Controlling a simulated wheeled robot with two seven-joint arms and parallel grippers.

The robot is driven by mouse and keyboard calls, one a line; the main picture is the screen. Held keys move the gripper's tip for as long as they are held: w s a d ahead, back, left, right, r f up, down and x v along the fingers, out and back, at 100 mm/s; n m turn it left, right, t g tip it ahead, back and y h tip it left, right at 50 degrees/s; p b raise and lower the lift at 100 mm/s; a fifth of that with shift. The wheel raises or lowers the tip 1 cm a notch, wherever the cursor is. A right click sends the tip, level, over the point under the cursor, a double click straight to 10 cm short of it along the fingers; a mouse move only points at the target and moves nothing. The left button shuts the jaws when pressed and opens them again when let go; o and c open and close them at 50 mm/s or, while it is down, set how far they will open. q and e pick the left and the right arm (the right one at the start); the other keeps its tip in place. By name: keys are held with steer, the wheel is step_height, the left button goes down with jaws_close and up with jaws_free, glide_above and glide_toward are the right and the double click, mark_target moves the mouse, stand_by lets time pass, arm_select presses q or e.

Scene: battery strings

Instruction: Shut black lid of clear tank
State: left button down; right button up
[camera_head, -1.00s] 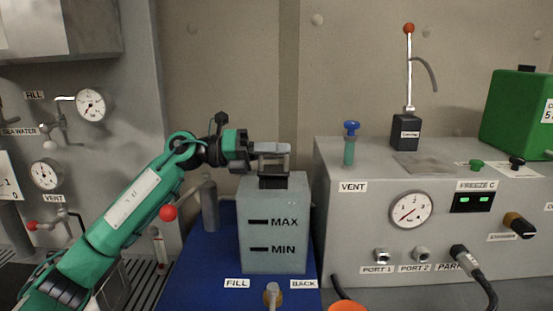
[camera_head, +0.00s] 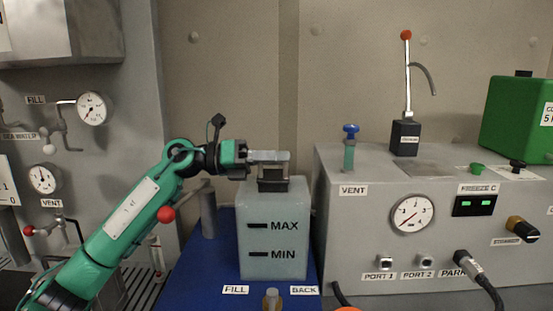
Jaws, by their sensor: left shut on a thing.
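The clear tank (camera_head: 272,233), a pale, see-through box marked MAX and MIN, stands upright on a blue base. The black lid (camera_head: 273,185) shows at the tank's top, right under my left gripper. My left gripper (camera_head: 270,157) comes in from the left, level above the tank's top, with its fingers pointing right. It is shut on the lid's upper part, which the fingers partly hide. Whether the lid sits fully flat on the opening cannot be told. My right gripper is not in view.
A grey panel box (camera_head: 340,235) with a gauge, ports and a blue-topped vent valve (camera_head: 350,131) stands close to the tank's right. A grey cylinder (camera_head: 208,211) stands to its left, near my arm. Free space lies above the tank, before the wall.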

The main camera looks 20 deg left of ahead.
arm_select(q)
steer(key=c, duration=1.5)
jaws_free()
steer(key=shift+s+d+f, duration=0.2)
steer(key=shift+f, duration=0.45)
steer(key=shift+c, duration=0.2)
steer(key=shift+o, duration=0.2)
steer(key=shift+s+r, duration=0.15)
steer(key=shift+r, duration=0.1)
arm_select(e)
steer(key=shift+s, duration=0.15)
arm_select(q)
steer(key=shift+a+r, duration=0.1)
steer(key=shift+r, duration=0.15)
steer(key=shift+r, duration=0.25)
step_height(320, 180, up, 19)
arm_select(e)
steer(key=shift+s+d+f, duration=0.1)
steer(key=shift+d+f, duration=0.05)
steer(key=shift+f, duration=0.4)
